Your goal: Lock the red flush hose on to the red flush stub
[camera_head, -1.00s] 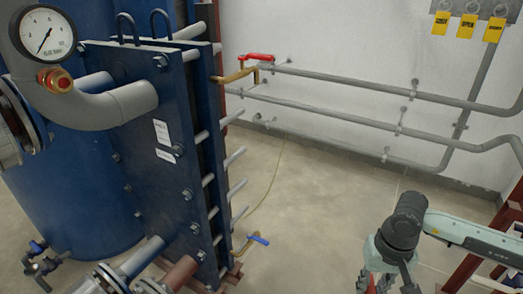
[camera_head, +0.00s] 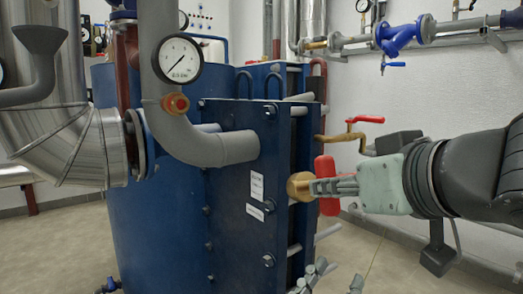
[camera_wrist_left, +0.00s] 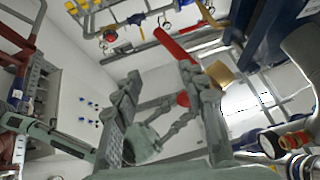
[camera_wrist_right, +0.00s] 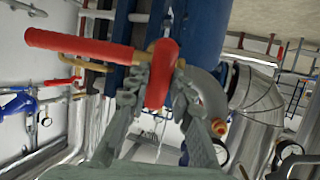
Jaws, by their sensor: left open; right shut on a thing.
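The red flush hose end (camera_head: 326,172) is a red body with a brass coupling (camera_head: 299,186) pointing left in the head view. My right gripper (camera_head: 322,187) is shut on it, in front of the blue plate pack. The red hose (camera_wrist_right: 80,45) crosses the right wrist view, its end between my fingers (camera_wrist_right: 158,85). A brass fitting with a red face (camera_head: 176,103), seemingly the red flush stub, sits on the grey bent pipe, apart from the coupling. My left gripper (camera_head: 333,280) is open and empty, low in the head view; its spread fingers (camera_wrist_left: 160,85) show in the left wrist view.
The grey pipe (camera_head: 205,148) and gauge (camera_head: 177,58) stand left of the hose end. The blue plate pack (camera_head: 235,225) is close behind it. A brass valve with a red handle (camera_head: 366,120) is behind my right gripper. Floor shows at lower right.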

